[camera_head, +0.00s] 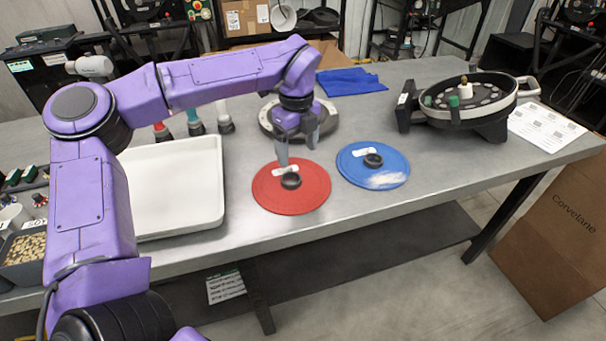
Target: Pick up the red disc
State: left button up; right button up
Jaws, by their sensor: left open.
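The red disc (305,204) lies flat on the grey table, with a black knob (291,181) at its middle and a pale label beside the knob. My left gripper (297,154) is open and empty, pointing down above the far edge of the red disc. One fingertip shows just behind the knob, the other a little to the right and farther back. I cannot tell whether a fingertip touches the disc. My right gripper is not in view.
A blue disc (387,179) with a black knob lies right of the red one. A white tray (215,215) is at left. A black seed meter housing (485,112) stands at the right, near paper sheets (546,128). A round grey part (328,122) and a blue cloth (350,82) lie behind.

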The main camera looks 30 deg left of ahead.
aim_at(293, 174)
pick_arm(q)
jog(key=s, duration=0.1)
jog(key=s+f, duration=0.2)
jog(key=shift+a+f+p, duration=0.25)
jog(key=shift+p, duration=0.1)
jog(key=f, duration=0.2)
jog(key=w+f, duration=0.1)
jog(key=f, duration=0.1)
jog(key=shift+w+f+p, duration=0.1)
jog(key=shift+f+p, duration=0.25)
jog(key=shift+s, duration=0.25)
jog(key=shift+r, duration=0.1)
jog(key=shift+c, duration=0.9)
jog(key=c, duration=1)
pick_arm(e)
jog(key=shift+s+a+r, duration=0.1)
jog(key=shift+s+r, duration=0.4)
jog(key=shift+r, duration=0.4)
